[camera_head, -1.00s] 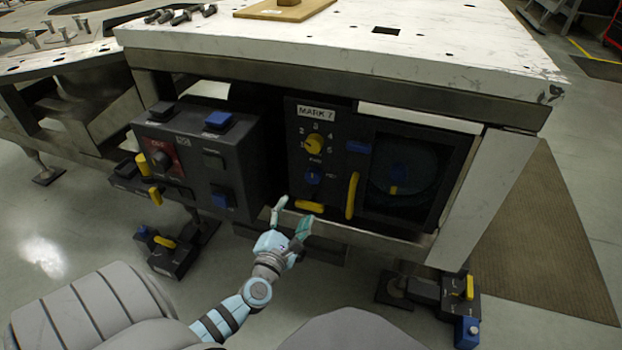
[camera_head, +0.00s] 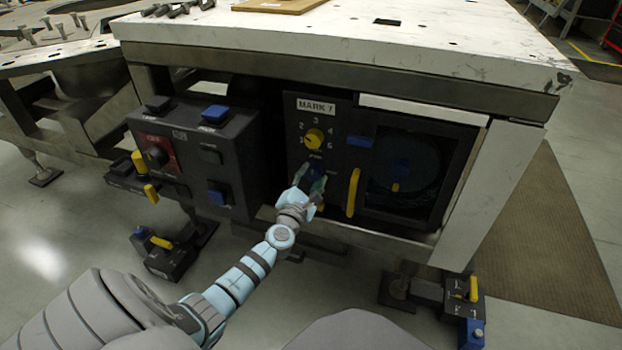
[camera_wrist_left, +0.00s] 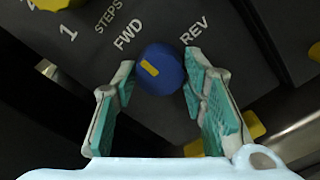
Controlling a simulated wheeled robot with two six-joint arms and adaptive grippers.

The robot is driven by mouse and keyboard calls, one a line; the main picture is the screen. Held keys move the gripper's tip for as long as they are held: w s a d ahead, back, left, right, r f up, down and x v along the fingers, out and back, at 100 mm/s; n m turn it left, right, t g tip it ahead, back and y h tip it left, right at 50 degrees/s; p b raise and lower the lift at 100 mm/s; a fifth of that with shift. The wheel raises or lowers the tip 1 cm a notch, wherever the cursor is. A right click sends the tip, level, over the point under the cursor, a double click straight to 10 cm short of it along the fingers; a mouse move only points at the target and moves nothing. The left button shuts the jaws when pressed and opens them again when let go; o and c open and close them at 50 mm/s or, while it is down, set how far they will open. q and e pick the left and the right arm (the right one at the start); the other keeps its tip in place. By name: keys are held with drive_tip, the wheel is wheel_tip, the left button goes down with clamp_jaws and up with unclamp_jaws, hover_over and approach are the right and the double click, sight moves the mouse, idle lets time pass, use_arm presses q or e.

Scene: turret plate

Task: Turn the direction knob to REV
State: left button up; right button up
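The direction knob (camera_wrist_left: 160,69) is blue and round with a yellow mark, between the labels FWD and REV in the left wrist view. The mark tilts toward the upper left, on the FWD side. In the head view the knob (camera_head: 317,172) is partly hidden by my gripper. My left gripper (camera_wrist_left: 158,90) is open, with one finger on each side of the knob; I cannot tell if the fingers touch it. It also shows in the head view (camera_head: 310,182) in front of the MARK 7 panel (camera_head: 296,155). My right gripper is not in view.
A yellow steps knob (camera_head: 314,138) sits above the direction knob. A yellow handle (camera_head: 352,193) stands to its right beside a dark window. A yellow lever (camera_wrist_left: 250,125) lies below. A grey control box (camera_head: 235,160) juts out on the left. The white tabletop (camera_head: 440,50) overhangs the panel.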

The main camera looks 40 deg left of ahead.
use_arm(q)
drive_tip(key=c, duration=0.5)
